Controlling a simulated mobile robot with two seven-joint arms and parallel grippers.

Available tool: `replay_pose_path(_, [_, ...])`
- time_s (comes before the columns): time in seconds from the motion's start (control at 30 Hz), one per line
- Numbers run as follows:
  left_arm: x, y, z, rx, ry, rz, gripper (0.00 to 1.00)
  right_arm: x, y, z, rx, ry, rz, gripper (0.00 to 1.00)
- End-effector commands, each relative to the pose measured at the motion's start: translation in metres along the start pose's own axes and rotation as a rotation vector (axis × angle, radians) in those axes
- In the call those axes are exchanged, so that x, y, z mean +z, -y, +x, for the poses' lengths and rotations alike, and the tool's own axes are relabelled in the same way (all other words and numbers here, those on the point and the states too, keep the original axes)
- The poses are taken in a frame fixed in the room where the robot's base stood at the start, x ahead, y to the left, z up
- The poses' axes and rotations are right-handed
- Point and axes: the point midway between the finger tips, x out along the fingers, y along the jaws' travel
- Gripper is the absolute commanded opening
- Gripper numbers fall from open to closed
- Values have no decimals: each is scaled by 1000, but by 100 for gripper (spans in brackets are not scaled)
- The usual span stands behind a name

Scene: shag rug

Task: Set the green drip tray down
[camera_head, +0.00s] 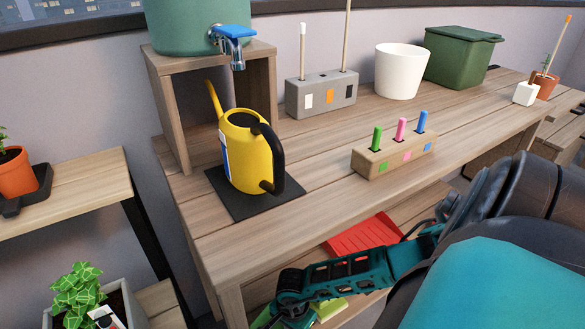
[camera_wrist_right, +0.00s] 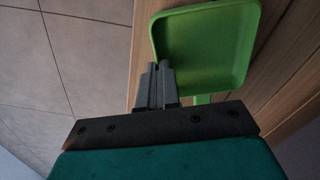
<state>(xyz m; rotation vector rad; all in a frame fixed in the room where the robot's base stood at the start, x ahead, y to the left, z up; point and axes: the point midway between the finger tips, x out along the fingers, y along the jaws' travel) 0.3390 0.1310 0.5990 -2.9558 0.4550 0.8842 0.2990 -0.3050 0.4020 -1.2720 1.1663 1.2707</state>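The green drip tray (camera_wrist_right: 205,45) is a shallow square tray with a raised rim, seen close up in the right wrist view. My right gripper (camera_wrist_right: 159,66) is at its near left corner, the two fingers almost together with the tray's rim between them. In the head view my right arm comes in from the right, and its gripper end (camera_head: 290,300) is low in front of the bench. Only slivers of green tray (camera_head: 328,308) show there; the arm hides the rest. My left gripper is not in view.
A yellow watering can (camera_head: 247,155) stands on a dark mat (camera_head: 240,203) under the tap. A red tray (camera_head: 362,238) lies on the lower shelf. A peg block (camera_head: 393,155) sits on the bench. A low side table (camera_head: 75,195) holds a potted plant at left.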

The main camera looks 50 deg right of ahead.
Motion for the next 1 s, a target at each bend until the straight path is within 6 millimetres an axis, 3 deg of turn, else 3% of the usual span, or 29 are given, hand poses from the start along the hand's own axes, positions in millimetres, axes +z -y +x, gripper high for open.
replay_pose_path(0.13, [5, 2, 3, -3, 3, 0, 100, 0, 0, 5, 0, -1, 0, 0])
replay_pose_path(0.4, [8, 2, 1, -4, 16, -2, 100, -1, 0, 3, 0, -1, 0, 28])
replay_pose_path(0.67, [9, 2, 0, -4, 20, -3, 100, -1, 0, 1, 0, -1, 0, 28])
replay_pose_path(0.77, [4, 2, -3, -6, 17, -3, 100, -1, 1, -9, -2, -1, -1, 28])
replay_pose_path(1.0, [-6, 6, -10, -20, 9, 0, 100, -1, 1, -52, -2, -1, -1, 28])
